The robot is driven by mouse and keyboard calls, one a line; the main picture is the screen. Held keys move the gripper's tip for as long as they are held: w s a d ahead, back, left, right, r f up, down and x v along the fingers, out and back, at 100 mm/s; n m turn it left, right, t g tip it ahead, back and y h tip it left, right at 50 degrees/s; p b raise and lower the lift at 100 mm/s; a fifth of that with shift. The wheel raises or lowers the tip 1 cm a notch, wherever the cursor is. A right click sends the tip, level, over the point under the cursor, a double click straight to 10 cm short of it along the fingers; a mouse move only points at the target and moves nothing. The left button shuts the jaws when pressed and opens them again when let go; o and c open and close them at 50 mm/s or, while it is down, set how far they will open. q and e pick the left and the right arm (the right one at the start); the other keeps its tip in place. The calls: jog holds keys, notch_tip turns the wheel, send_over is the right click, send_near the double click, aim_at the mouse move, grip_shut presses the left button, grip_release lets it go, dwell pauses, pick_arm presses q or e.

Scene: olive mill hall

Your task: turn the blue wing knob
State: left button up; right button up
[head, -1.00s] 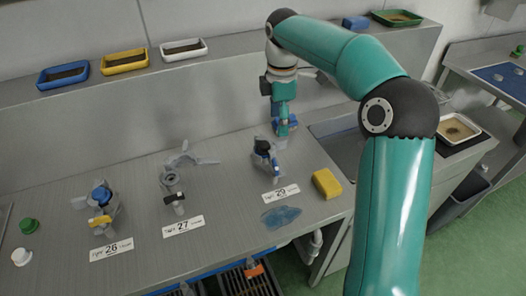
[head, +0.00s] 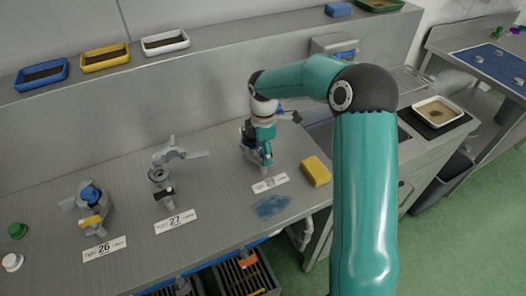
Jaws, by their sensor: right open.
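My right gripper (head: 262,150) points down over the fixture behind the label 29 (head: 270,184) and hides most of that fixture. It is open. Some blue shows at the left edge of the gripper, but I cannot tell whether this is the wing knob or whether the fingers touch it. At the label 26, a grey fixture carries a blue round knob (head: 90,194) on top and a yellow handle (head: 92,221) in front. At the label 27, a grey fixture (head: 160,174) has a black knob (head: 163,192). My left gripper is not in view.
A yellow sponge (head: 316,171) and a blue translucent patch (head: 271,206) lie beside the label 29. Green (head: 17,231) and white (head: 12,262) caps lie at the left. Blue (head: 41,74), yellow (head: 106,57) and white (head: 166,42) trays stand on the back ledge. Bare counter lies between the fixtures.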

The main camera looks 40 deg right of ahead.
jog(key=shift+f, duration=0.65)
jog(key=c, duration=0.9)
